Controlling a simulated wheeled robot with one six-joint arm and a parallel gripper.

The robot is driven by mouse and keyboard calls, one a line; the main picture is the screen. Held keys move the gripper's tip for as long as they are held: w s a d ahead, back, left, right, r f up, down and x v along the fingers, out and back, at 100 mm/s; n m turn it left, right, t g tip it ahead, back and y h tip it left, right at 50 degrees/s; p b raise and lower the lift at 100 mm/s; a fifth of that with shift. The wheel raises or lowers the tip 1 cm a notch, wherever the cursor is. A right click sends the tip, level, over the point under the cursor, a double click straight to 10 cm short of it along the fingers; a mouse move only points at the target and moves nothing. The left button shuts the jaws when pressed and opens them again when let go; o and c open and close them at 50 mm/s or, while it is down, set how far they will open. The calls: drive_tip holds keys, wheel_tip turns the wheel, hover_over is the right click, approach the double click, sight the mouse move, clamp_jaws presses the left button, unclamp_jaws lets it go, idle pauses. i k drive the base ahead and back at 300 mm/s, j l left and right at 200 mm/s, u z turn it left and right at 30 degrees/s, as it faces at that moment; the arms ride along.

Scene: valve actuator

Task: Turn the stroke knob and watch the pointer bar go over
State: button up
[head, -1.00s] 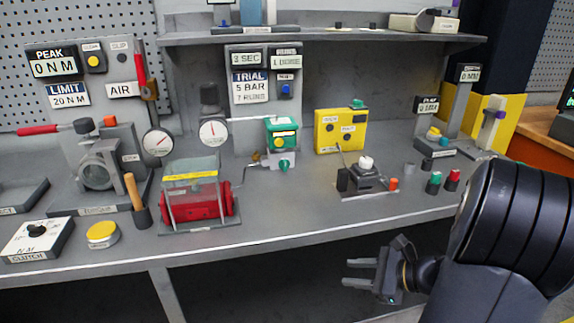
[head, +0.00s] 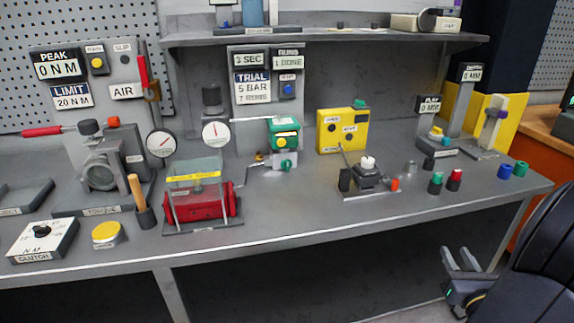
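No label reading "stroke" is legible in the head view, so I cannot tell for sure which part is the stroke knob. A red actuator cylinder (head: 206,204) lies under a clear cover with a yellow strip. I cannot make out the pointer bar. My gripper (head: 462,260) is at the lower right, below the bench's front edge. Its two fingers are apart, with nothing between them, far from the actuator.
A base with a white-topped lever (head: 368,163) and a yellow box (head: 342,131) stand at mid-bench. Green and red buttons (head: 454,180) and blue and green caps (head: 505,171) are at the right. A clutch box (head: 42,240) is front left.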

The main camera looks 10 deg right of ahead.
sight(286, 164)
drive_tip(key=i+j+u, duration=0.5)
drive_tip(key=i+l, duration=0.1)
drive_tip(key=i, duration=0.4)
